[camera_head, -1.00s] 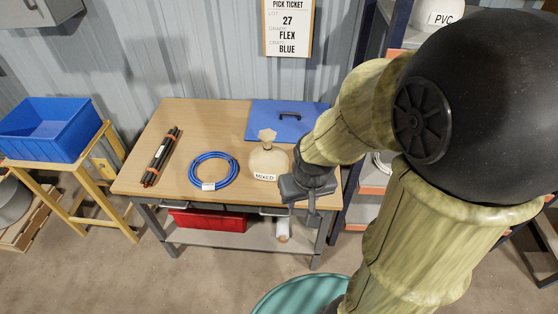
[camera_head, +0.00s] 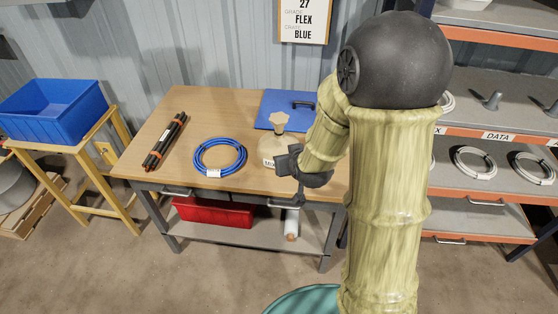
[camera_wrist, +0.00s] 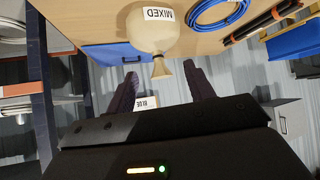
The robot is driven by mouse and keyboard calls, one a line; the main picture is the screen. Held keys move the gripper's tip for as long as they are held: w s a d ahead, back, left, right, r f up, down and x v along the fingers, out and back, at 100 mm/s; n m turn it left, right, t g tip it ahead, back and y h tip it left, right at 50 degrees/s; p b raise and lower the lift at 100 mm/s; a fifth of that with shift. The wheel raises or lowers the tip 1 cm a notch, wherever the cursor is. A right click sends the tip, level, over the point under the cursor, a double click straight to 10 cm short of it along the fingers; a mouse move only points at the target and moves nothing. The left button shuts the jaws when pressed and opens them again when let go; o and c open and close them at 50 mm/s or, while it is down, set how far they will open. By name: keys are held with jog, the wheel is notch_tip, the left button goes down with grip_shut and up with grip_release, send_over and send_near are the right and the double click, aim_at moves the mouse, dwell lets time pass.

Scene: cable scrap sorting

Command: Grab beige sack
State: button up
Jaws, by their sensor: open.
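The beige sack (camera_head: 274,146) stands on the wooden table with its tied neck up, behind and left of my gripper in the head view; my gripper hides part of its right side and label. In the wrist view the sack (camera_wrist: 152,30) shows a MIXED label and its neck points down between the fingers. My gripper (camera_wrist: 160,88) is open, its two dark fingers apart on either side of the neck's tip, with nothing held. The gripper also shows at the table's front right in the head view (camera_head: 290,165).
A blue cable coil (camera_head: 219,157) lies left of the sack, with dark rods (camera_head: 165,141) farther left. A blue crate (camera_head: 52,112) is on a yellow stand at left. Shelves with cable coils (camera_head: 474,163) stand at right.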

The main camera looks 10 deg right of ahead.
jog(key=w+f+t+b, duration=0.8)
jog(key=f+b, duration=0.1)
jog(key=b, duration=0.1)
jog(key=shift+d+f+m+h, duration=0.25)
jog(key=shift+d+m+h, duration=0.05)
jog(key=shift+m+h, duration=0.1)
